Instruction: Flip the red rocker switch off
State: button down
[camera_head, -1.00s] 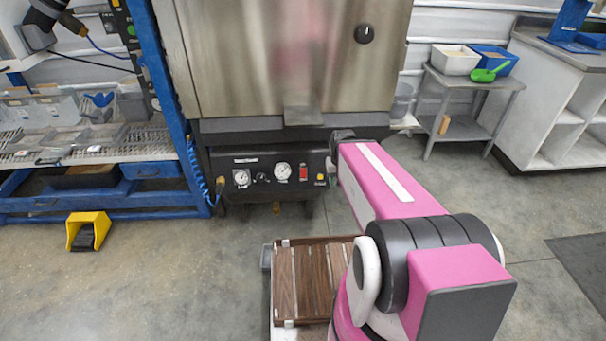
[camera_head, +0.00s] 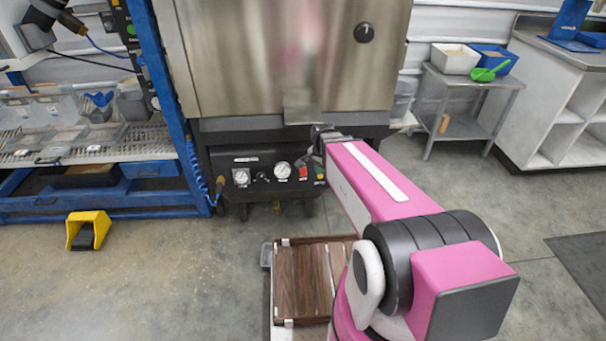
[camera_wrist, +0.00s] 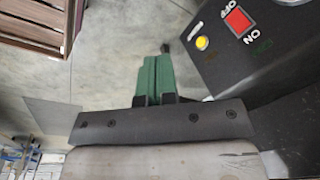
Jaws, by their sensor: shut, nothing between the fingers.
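The red rocker switch (camera_head: 303,172) sits on the black control panel (camera_head: 262,163) under the steel hopper. In the wrist view the red switch (camera_wrist: 238,20) shows at the upper right, between its OFF and ON labels. Which side is pressed in is too small to tell. My gripper (camera_wrist: 152,62) shows two green fingers shut together, empty. They are to the left of the panel in that view and apart from the switch. In the head view my dark wrist is just above and right of the switch; my fingertips are hard to make out there.
A yellow button (camera_wrist: 202,43) is beside the switch on the panel. Round gauges (camera_head: 283,169) are left of the switch. The steel hopper (camera_head: 290,60) overhangs the panel. A blue-framed bench (camera_head: 170,90) stands at left, with a yellow foot pedal (camera_head: 88,222) on the floor.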

jog(key=w+a+f+m+t, duration=0.1)
jog(key=w+a+m, duration=0.5)
jog(key=w+m, duration=0.1)
jog(key=shift+f+m, duration=0.3)
jog(key=shift+m, duration=0.4)
jog(key=shift+w, duration=0.1)
send_near(304, 174)
jog(key=s+f, duration=0.3)
jog(key=f, duration=0.2)
jog(key=shift+w+a+f, duration=0.1)
jog(key=shift+w+f, duration=0.55)
jog(key=shift+w, duration=0.2)
jog(key=shift+w+a+f, duration=0.1)
jog(key=shift+w+f, duration=0.5)
jog(key=shift+w, duration=0.2)
